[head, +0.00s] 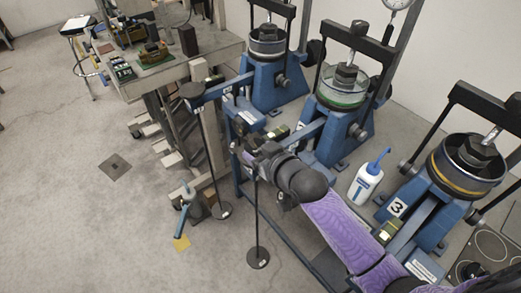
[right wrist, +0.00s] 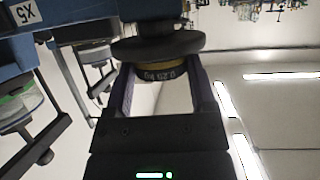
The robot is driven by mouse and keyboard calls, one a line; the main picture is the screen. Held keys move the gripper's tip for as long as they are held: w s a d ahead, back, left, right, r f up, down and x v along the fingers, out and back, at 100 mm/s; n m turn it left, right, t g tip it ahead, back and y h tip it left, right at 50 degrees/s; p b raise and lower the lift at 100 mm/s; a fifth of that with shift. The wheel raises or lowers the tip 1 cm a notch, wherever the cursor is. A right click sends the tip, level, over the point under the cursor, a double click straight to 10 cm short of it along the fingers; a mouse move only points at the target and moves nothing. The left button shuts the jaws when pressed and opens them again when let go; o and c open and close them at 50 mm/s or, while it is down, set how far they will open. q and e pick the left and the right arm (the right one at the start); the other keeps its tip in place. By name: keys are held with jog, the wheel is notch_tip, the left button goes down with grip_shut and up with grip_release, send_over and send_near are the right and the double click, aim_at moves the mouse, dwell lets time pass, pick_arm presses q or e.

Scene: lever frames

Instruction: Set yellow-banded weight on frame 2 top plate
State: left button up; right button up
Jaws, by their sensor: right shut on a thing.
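My right gripper (head: 252,152) is at the end of the beam of frame 2 (head: 338,118), the middle blue lever frame. In the right wrist view my right gripper (right wrist: 160,88) is shut on the yellow-banded weight (right wrist: 158,72), a dark weight with printed lettering. The weight lies against a wide dark disc (right wrist: 157,48), seemingly the frame 2 top plate. I cannot tell whether they touch or a small gap remains. In the head view my gripper hides both. The hanger's rod runs down to a lower plate (head: 258,258). My left gripper is not in view.
Frame 1 (head: 268,85) stands behind, with its own top plate (head: 192,90). Frame 3 (head: 440,200) is nearer, at right. A white bottle (head: 366,183) stands between frames 2 and 3. A workbench (head: 140,85) is at upper left. The floor at left is mostly clear.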

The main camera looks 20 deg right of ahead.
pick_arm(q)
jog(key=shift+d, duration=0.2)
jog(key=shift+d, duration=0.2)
pick_arm(e)
jog(key=o, duration=1.2)
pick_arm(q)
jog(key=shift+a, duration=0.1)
pick_arm(e)
jog(key=shift+s+d+r+p, duration=0.15)
jog(key=shift+s+r+p, duration=0.2)
jog(key=shift+p, duration=0.35)
jog(key=shift+p+v, duration=1.05)
jog(key=shift+v, duration=0.05)
pick_arm(q)
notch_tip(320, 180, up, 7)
jog(key=p, duration=0.3)
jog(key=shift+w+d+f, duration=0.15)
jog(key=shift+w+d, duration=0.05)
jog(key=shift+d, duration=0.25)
pick_arm(e)
jog(key=v, duration=0.3)
jog(key=shift+s+d, duration=0.1)
jog(key=shift+s, duration=0.4)
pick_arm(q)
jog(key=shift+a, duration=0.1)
